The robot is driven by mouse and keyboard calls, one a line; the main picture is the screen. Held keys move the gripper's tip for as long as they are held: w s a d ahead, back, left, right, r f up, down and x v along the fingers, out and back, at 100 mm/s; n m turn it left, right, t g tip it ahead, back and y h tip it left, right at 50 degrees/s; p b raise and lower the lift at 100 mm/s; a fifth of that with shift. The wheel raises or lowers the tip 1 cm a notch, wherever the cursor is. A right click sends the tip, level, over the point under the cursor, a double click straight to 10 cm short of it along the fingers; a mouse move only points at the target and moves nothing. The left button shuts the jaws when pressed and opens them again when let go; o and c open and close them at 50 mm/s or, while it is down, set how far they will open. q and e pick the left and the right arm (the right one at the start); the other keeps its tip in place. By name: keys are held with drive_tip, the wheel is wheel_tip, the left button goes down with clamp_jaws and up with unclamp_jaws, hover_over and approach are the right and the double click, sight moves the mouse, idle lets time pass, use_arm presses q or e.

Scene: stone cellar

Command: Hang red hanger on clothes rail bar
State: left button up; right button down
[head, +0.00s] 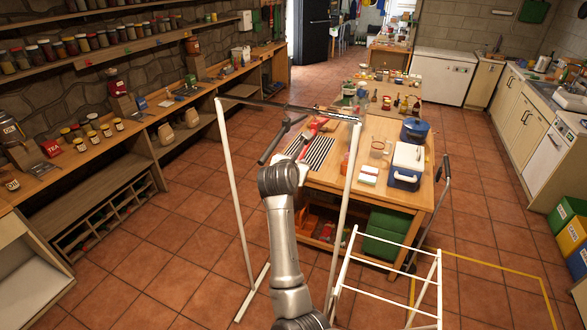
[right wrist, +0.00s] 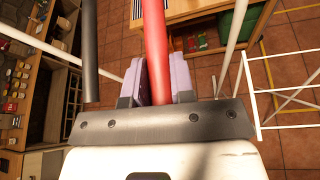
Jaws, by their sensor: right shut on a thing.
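The clothes rail has white posts and a top bar (head: 262,102) that crosses the middle of the head view. My right gripper (head: 301,160) is shut on the red hanger (head: 311,131), on the near side of the bar. In the right wrist view the red hanger (right wrist: 156,45) runs between the two pale fingers (right wrist: 160,82). The upper end of the hanger shows just below the bar in the head view. I cannot tell whether its hook touches the bar. My left gripper is out of view.
A wooden work table (head: 400,192) with a blue-and-white cooler (head: 406,165) stands behind the rail. A white folding rack (head: 390,268) stands at its near right. Shelves with jars (head: 75,45) line the left wall. Tiled floor is free left of the rail.

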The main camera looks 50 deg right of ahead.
drive_tip(key=shift+w+d+f+b, duration=0.2)
drive_tip(key=shift+d+f+b, duration=0.5)
drive_tip(key=shift+d+b, duration=0.1)
drive_tip(key=shift+d+f, duration=0.15)
drive_tip(key=shift+w+d, duration=0.1)
drive_tip(key=c, duration=0.9)
unclamp_jaws()
drive_tip(key=b+v, duration=0.3)
drive_tip(key=v, duration=1)
drive_tip(key=shift+a+b, duration=0.35)
